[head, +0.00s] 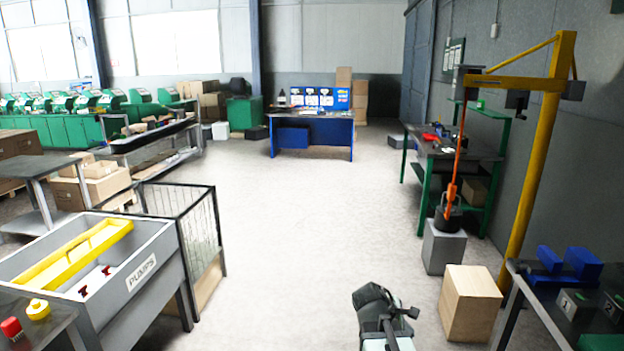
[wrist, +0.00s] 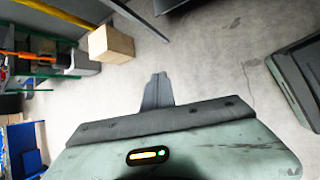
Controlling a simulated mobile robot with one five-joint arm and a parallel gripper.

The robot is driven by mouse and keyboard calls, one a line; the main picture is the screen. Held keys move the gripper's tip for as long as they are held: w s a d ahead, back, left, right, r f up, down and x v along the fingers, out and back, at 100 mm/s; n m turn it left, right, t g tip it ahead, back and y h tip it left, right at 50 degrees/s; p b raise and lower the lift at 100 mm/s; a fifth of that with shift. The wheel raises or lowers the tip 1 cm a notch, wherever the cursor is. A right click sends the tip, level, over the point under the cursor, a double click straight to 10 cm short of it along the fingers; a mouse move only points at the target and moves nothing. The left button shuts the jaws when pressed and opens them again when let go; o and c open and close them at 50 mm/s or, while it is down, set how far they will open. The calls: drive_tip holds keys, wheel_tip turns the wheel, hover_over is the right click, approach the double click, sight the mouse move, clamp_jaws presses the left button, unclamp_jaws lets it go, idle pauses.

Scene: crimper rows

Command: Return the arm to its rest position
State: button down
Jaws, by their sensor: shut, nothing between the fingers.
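My gripper (wrist: 158,80) shows in the wrist view as two dark grey fingers pressed together, with nothing between them. Bare concrete floor lies beyond the fingertips. In the head view my arm's end is low in the picture, right of centre, above open floor and left of a wooden box (head: 470,303). The fingertips cannot be made out clearly there. The same wooden box shows in the wrist view (wrist: 111,43), up and left of the fingers and apart from them.
A yellow jib crane (head: 537,165) stands at right beside a green-framed bench (head: 490,157). A grey block (head: 443,247) stands under its orange hoist. A grey bin marked PUMPS (head: 140,275) is at left. A blue desk (head: 313,135) stands far back. The middle floor is clear.

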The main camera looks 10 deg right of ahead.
drive_tip(key=s+a+f+m+y, duration=0.1)
drive_tip(key=s+a+m+y, duration=0.1)
drive_tip(key=a+m, duration=0.2)
drive_tip(key=s+a+f+m+g+y, duration=0.1)
drive_tip(key=s+a+f+m+y, duration=0.1)
drive_tip(key=a+m, duration=0.3)
drive_tip(key=s+a+f+m+g+y, duration=0.1)
drive_tip(key=a+m, duration=0.4)
drive_tip(key=a, duration=0.6)
drive_tip(key=s+f+y, duration=0.1)
drive_tip(key=y, duration=0.1)
drive_tip(key=shift+a+y, duration=0.3)
drive_tip(key=shift+d+f, duration=0.1)
